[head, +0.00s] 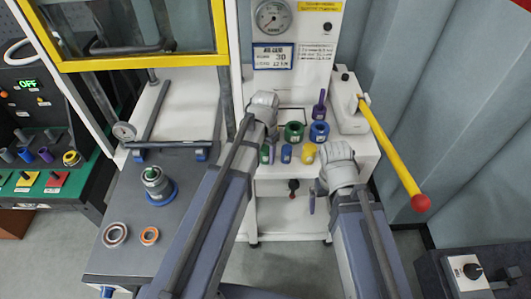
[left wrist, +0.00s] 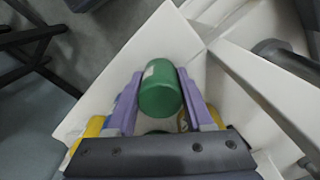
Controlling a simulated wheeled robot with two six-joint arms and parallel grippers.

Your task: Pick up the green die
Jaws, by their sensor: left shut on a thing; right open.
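The green die (left wrist: 160,90) is a short green cylinder with a pale label. In the left wrist view it sits between the two purple fingers of my left gripper (left wrist: 157,78), which is shut on it. In the head view the green die (head: 264,155) shows at the left end of a front row on the white bench, partly covered by my left gripper (head: 267,148). I cannot tell whether it touches the bench. My right gripper (head: 312,201) is open, low at the bench's front edge, and mostly hidden by its wrist.
Beside the green die stand a blue die (head: 286,154) and a yellow die (head: 308,154). A yellow lever (head: 390,150) with a red knob reaches out at the right.

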